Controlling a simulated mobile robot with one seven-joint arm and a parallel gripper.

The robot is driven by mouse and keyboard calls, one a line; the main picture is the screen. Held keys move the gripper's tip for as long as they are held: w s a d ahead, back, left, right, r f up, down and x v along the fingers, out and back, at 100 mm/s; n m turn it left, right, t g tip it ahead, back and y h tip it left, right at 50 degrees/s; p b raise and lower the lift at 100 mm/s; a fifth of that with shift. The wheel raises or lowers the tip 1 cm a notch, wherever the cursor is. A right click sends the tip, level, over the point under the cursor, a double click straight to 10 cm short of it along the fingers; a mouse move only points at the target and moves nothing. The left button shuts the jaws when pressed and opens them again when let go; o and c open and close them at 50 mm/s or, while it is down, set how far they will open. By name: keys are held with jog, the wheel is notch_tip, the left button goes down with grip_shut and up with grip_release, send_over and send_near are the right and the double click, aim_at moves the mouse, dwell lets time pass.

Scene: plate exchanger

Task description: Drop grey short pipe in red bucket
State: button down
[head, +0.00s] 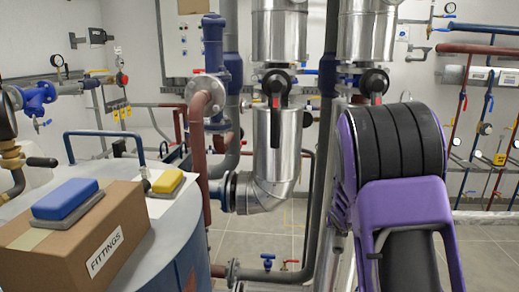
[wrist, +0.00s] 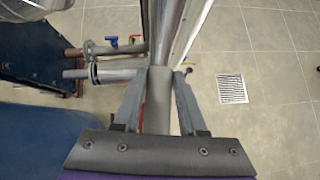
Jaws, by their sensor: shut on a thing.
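In the wrist view my gripper (wrist: 158,82) is shut on the grey short pipe (wrist: 157,105), with one finger on each side of it. The pipe is a plain grey cylinder lying lengthwise between the fingers, and its near end is partly hidden by the gripper body. In the head view my purple and black arm fills the right side, and I cannot make out the gripper or the held pipe there. The red bucket does not show in either view.
A cardboard box marked FITTINGS (head: 95,245) with a blue sponge (head: 65,198) on it stands on a rounded tank top at left. A yellow sponge (head: 167,181) lies behind it. Silver pipes (head: 275,145) rise mid-view. Tiled floor with a drain grate (wrist: 232,89) is open at right.

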jog(key=s+a+f+n+y, duration=0.25)
jog(key=s+a+f, duration=0.25)
jog(key=s+a, duration=0.5)
jog(key=s+d+r, duration=0.2)
jog(key=s+d, duration=0.3)
jog(key=d, duration=0.2)
jog(key=shift+r, duration=0.2)
